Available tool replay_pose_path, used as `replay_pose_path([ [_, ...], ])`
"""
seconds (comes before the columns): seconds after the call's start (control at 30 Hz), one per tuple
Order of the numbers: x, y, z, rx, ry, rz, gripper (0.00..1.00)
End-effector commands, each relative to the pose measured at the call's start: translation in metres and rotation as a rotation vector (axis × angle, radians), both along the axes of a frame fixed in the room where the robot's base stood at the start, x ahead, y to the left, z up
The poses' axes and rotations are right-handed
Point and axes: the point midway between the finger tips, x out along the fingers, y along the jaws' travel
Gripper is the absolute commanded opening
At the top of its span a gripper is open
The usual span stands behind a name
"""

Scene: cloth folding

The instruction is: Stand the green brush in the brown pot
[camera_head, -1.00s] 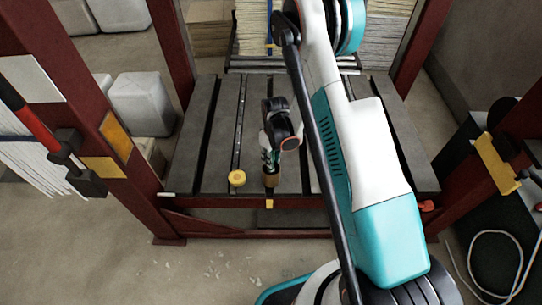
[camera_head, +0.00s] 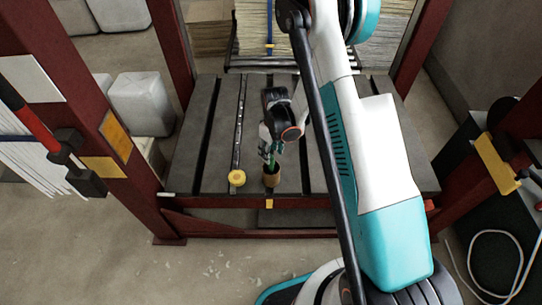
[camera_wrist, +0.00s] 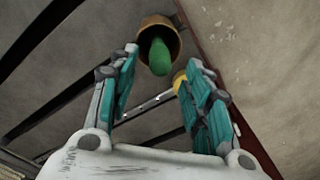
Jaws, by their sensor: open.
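The brown pot (camera_head: 271,181) stands near the front edge of the grey slatted table. The green brush (camera_head: 271,163) is in the pot, its upper part rising out of the opening; it leans a little. In the wrist view the green brush (camera_wrist: 159,57) shows inside the rim of the brown pot (camera_wrist: 146,24). My gripper (camera_head: 266,148) is above and behind the pot, close to the brush. In the wrist view my gripper (camera_wrist: 158,68) is open, its fingers apart on either side, with nothing held between them. The brush's lower end is hidden inside the pot.
A round yellow object (camera_head: 237,178) sits left of the pot on the grey table (camera_head: 208,150). Dark red posts (camera_head: 172,50) frame the table. A small yellow piece (camera_head: 269,204) is on the front edge below the pot. The tabletop left of the pot is mostly clear.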

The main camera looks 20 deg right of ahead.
Motion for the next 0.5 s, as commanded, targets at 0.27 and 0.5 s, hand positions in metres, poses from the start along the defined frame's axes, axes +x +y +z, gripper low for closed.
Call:
replay_pose_path([
  [0.27,0.0,-0.003,0.052,0.0,0.0,0.0,0.45],
  [0.5,0.001,-0.004,0.078,0.0,0.0,0.0,0.45],
])
